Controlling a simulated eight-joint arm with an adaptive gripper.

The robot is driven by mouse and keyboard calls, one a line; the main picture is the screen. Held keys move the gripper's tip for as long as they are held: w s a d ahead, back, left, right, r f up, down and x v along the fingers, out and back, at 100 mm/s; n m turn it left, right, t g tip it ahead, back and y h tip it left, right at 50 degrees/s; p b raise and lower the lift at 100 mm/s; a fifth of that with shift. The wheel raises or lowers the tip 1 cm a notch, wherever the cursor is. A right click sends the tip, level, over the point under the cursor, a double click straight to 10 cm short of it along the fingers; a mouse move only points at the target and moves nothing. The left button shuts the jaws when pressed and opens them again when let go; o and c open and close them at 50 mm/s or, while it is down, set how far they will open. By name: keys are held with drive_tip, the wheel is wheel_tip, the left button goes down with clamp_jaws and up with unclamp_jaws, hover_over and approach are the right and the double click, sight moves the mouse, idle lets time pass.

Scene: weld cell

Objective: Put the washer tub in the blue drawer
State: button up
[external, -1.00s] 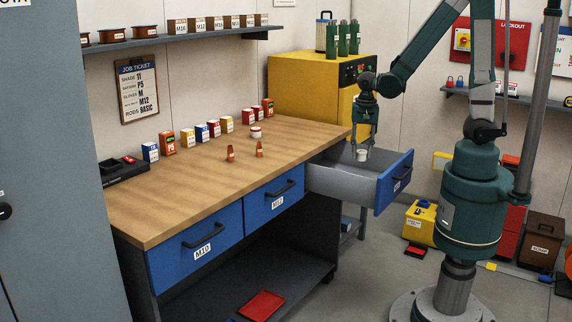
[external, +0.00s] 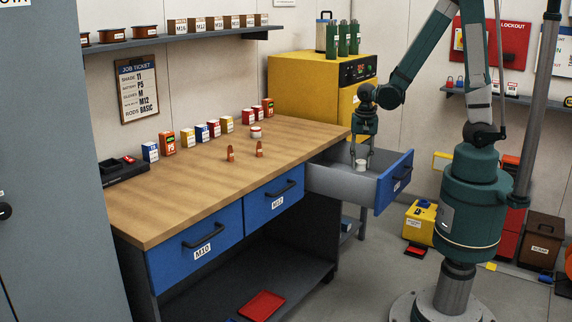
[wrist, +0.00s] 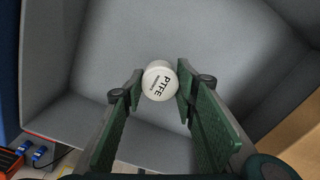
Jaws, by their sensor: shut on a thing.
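The washer tub (wrist: 157,88) is small, round and white, with "PTFE" and smaller print on its top in the wrist view. My gripper (wrist: 158,80) is shut on it, with one green-padded finger on each side. In the external view the tub (external: 361,163) hangs upright from my gripper (external: 362,158), inside the outline of the pulled-out blue drawer (external: 400,182). The drawer's grey inside looks otherwise empty. Its front wall hides part of its floor, and I cannot tell whether the tub touches the floor.
The drawer sticks out from the right end of the wooden bench (external: 165,205). Two blue drawers, M10 (external: 215,235) and M12 (external: 290,213), are shut. Two orange-brown cones (external: 230,153) and several small boxes stand on the bench. A yellow cabinet (external: 305,95) stands behind.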

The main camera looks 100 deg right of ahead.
sight(362, 161)
drive_tip(key=shift+f, duration=0.8)
drive_tip(key=shift+f+b, duration=0.8)
drive_tip(key=shift+f, duration=1.3)
drive_tip(key=shift+f, duration=0.15)
drive_tip(key=o, duration=0.9)
drive_tip(key=shift+r, duration=0.2)
drive_tip(key=shift+s+r+p, duration=0.15)
drive_tip(key=shift+r+p, duration=1.6)
drive_tip(key=shift+r, duration=4.25)
drive_tip(key=shift+a, duration=0.15)
